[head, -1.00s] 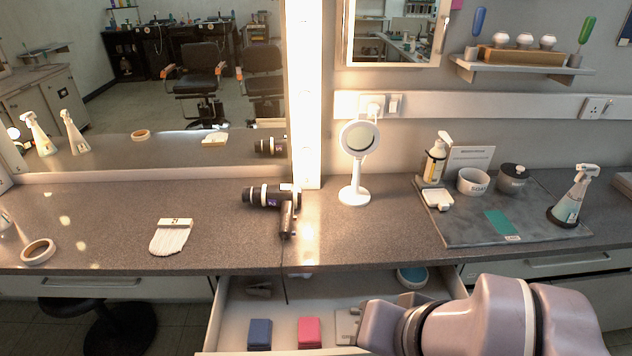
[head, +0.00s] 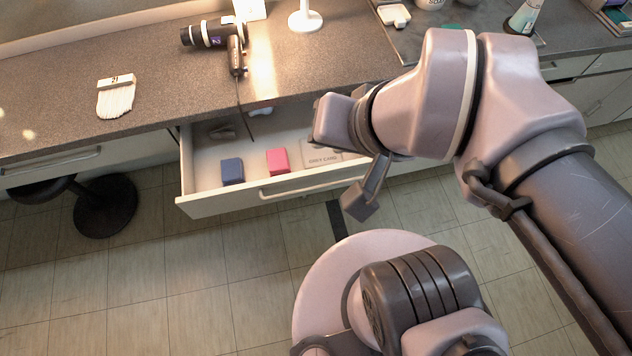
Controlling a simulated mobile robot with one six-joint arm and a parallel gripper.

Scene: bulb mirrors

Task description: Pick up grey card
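The grey card (head: 321,157) lies flat in the open drawer, at the right of the pink block. It is light grey with the printed words GREY CARD along its near edge. Its right part is hidden behind my arm's end. My gripper (head: 363,192) is in the head view at the right of the card, over the drawer's front edge. One dark grey finger part shows, pointing down. The rest is hidden behind the wrist, so I cannot tell the opening. I see nothing held.
The open drawer (head: 205,206) also holds a dark blue block (head: 232,171), a pink block (head: 277,161) and a dark item (head: 222,132) at the back. A dark stool (head: 105,205) stands left.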

